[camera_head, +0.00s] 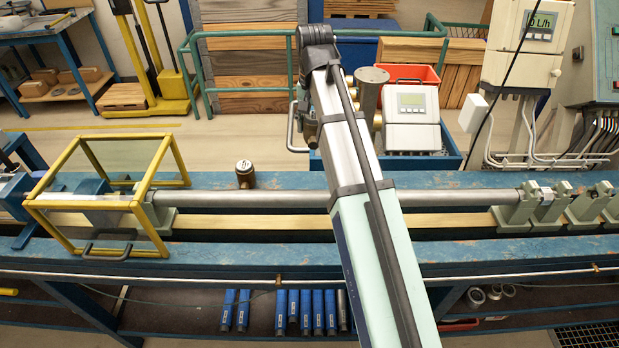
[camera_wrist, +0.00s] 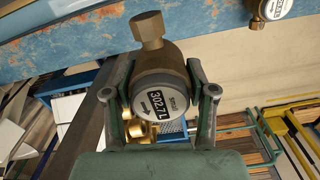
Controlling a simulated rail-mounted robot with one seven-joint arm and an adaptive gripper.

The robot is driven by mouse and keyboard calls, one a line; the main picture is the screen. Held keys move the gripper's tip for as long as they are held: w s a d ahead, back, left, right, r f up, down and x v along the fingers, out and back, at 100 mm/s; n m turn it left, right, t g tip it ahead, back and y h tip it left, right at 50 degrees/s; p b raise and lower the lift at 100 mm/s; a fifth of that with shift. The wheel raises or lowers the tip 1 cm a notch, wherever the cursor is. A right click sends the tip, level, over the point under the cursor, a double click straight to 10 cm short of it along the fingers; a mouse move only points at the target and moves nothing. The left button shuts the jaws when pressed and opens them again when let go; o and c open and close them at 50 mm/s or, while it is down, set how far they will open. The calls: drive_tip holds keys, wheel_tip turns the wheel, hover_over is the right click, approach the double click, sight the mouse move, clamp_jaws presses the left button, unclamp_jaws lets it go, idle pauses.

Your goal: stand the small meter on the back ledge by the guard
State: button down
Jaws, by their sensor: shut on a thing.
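My gripper (camera_wrist: 160,75) is shut on a brass meter (camera_wrist: 164,62) with a round face reading 302.7 L. A finger lies on each side of it in the wrist view. In the head view my arm hides most of the gripper and the held meter. The blue back ledge (camera_head: 281,180) runs behind the pipe; it also shows in the wrist view (camera_wrist: 85,38). A similar small brass meter (camera_head: 245,172) stands upright on this ledge, right of the guard (camera_head: 80,206), a yellow frame with clear panels. This meter also shows in the wrist view (camera_wrist: 272,9).
A long grey pipe (camera_head: 250,196) lies along the bench in front of the ledge. Behind the ledge, a blue crate (camera_head: 450,145) holds a white display unit (camera_head: 411,120). A green rail (camera_head: 240,34) stands farther back. The ledge is bare between the standing meter and my arm.

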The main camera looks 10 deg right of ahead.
wheel_tip(320, 180, down, 16)
drive_tip(key=p, duration=0.3)
drive_tip(key=shift+f, duration=0.25)
drive_tip(key=shift+f, duration=0.1)
drive_tip(key=shift+c, duration=1.8)
unclamp_jaws()
wheel_tip(320, 180, up, 12)
drive_tip(key=shift+r+b, duration=0.1)
drive_tip(key=shift+b, duration=1)
